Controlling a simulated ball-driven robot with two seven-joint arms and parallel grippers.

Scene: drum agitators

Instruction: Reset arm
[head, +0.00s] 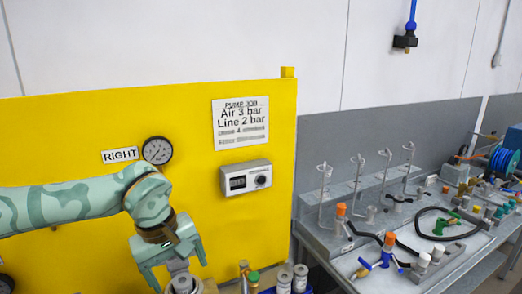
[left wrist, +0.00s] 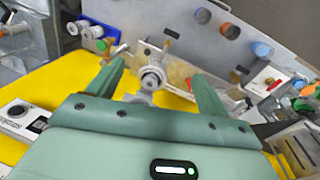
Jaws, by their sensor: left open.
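My left arm comes in from the left in pale green. Its left gripper (head: 176,275) points down in front of the yellow panel (head: 70,130). The jaws are open, with the two fingers spread apart in the left wrist view (left wrist: 158,82). A grey round fitting (left wrist: 153,78) shows between the fingers there, with clear gaps on both sides. I cannot tell how far below the fingertips it lies. A grey metal part (head: 183,284) also shows under the gripper in the head view. My right gripper is not in view.
The panel carries a pressure gauge (head: 157,150), a "RIGHT" label (head: 120,156), a pump sign (head: 240,122) and a grey control box (head: 246,178). Bottles and canisters (head: 284,278) stand at the bottom centre. A grey bench (head: 345,268) with stands, hoses and valves is at right.

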